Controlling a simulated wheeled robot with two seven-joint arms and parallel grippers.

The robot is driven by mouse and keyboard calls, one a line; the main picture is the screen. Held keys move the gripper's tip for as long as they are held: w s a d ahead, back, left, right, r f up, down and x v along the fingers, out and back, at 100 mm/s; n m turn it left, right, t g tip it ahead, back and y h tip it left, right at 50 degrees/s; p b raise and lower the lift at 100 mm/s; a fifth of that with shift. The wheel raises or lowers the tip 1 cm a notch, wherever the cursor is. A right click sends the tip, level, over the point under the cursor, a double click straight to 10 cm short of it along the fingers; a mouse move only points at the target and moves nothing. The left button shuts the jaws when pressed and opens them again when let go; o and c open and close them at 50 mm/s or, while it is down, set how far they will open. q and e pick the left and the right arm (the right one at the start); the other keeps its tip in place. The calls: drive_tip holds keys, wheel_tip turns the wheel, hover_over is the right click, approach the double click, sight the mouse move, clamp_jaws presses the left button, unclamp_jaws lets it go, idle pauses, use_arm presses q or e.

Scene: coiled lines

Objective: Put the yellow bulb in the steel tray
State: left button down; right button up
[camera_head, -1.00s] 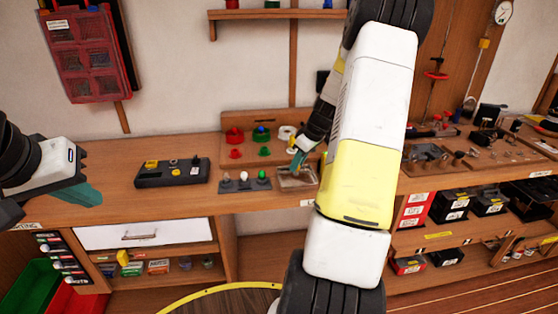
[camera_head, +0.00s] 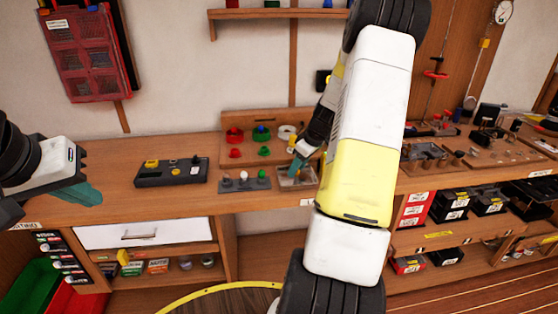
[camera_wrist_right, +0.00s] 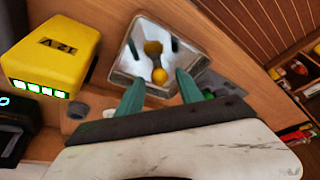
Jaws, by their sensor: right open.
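The steel tray (camera_head: 308,182) sits near the front edge of the bench; it also shows in the right wrist view (camera_wrist_right: 124,68). The yellow bulb (camera_wrist_right: 160,76) lies in the tray in the right wrist view, with a yellow reflection above it in the shiny metal. I cannot make out the bulb in the head view. My right gripper (camera_head: 292,168) is low over the tray. In the wrist view its green fingers (camera_wrist_right: 160,84) are apart, one on either side of the bulb. My left gripper (camera_head: 88,194) hangs at the far left, away from the tray; its finger gap is unclear.
A strip with grey, white and green bulbs (camera_head: 244,184) lies just left of the tray. A dark box (camera_head: 172,177) stands further left. A board with red and green parts (camera_head: 262,146) is behind. A yellow 12 V block (camera_wrist_right: 52,52) shows in the wrist view.

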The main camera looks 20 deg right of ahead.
drive_tip(key=v, duration=1.2)
drive_tip(key=s+a+r+m, duration=0.1)
drive_tip(key=s+a+r, duration=0.2)
drive_tip(key=a+r, duration=0.3)
drive_tip(key=s+a+r+m, duration=0.1)
drive_tip(key=s+a+r, duration=0.3)
drive_tip(key=a, duration=0.4)
drive_tip(key=s+a+r+m+t, duration=0.1)
drive_tip(key=s+a, duration=0.4)
drive_tip(key=s, duration=0.2)
drive_tip(key=s+a+r+m+t, duration=0.1)
drive_tip(key=s+a+m, duration=0.1)
drive_tip(key=s+a, duration=0.3)
drive_tip(key=s, duration=0.2)
drive_tip(key=shift+s+a+m, duration=0.2)
drive_tip(key=shift+s+m, duration=0.1)
drive_tip(key=shift+s, duration=0.1)
drive_tip(key=shift+c, duration=0.7)
drive_tip(key=shift+d, duration=0.1)
